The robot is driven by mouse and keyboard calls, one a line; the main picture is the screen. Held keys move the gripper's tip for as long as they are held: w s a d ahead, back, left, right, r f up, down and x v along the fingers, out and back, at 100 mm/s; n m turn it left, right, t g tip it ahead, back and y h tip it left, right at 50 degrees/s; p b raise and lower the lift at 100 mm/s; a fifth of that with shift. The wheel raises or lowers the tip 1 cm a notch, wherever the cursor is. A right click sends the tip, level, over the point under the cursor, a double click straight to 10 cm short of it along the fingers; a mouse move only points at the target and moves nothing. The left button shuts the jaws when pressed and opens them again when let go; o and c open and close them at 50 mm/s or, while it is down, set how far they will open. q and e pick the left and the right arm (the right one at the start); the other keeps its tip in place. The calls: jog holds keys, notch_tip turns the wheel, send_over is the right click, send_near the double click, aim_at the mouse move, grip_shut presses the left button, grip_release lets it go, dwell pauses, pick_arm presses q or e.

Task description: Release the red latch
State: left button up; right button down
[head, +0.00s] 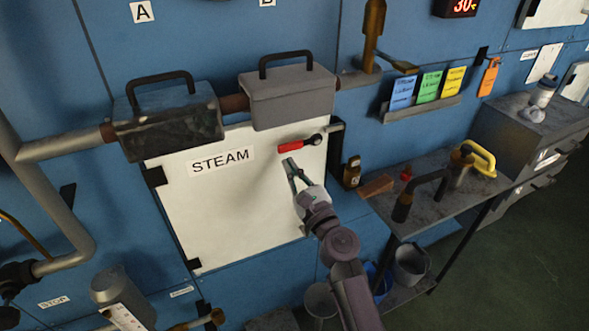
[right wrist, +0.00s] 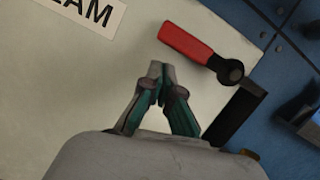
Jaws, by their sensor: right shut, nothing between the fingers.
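The red latch (head: 299,145) is a red-handled lever with a dark pivot, at the upper right of the white STEAM panel (head: 219,216). In the head view its handle points left from the pivot. In the right wrist view the red latch (right wrist: 186,43) lies beyond the fingertips, up and to the right, with its handle pointing up-left. My right gripper (head: 288,163) is shut and empty, just below the handle. In the wrist view the right gripper (right wrist: 159,72) shows its fingertips together, apart from the latch. My left gripper is not clearly in view.
A dark bracket (right wrist: 233,112) sits beside the latch pivot at the panel edge. Two grey boxes with handles (head: 288,97) hang above the panel on a pipe. A small brown bottle (head: 352,172) and a cluttered workbench (head: 440,207) stand to the right.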

pick_arm(q)
jog(key=shift+s+d+f+b, duration=0.1)
jog(key=shift+d+f+b, duration=0.1)
jog(key=shift+f+b, duration=0.65)
jog(key=shift+d+f+b, duration=0.15)
jog(key=shift+f+b, duration=0.35)
jog(key=shift+f, duration=0.55)
pick_arm(e)
jog(key=f+v, duration=0.2)
jog(key=v, duration=0.8)
jog(key=shift+f, duration=0.2)
pick_arm(q)
jog(key=shift+d, duration=0.1)
pick_arm(e)
jog(key=shift+f, duration=0.1)
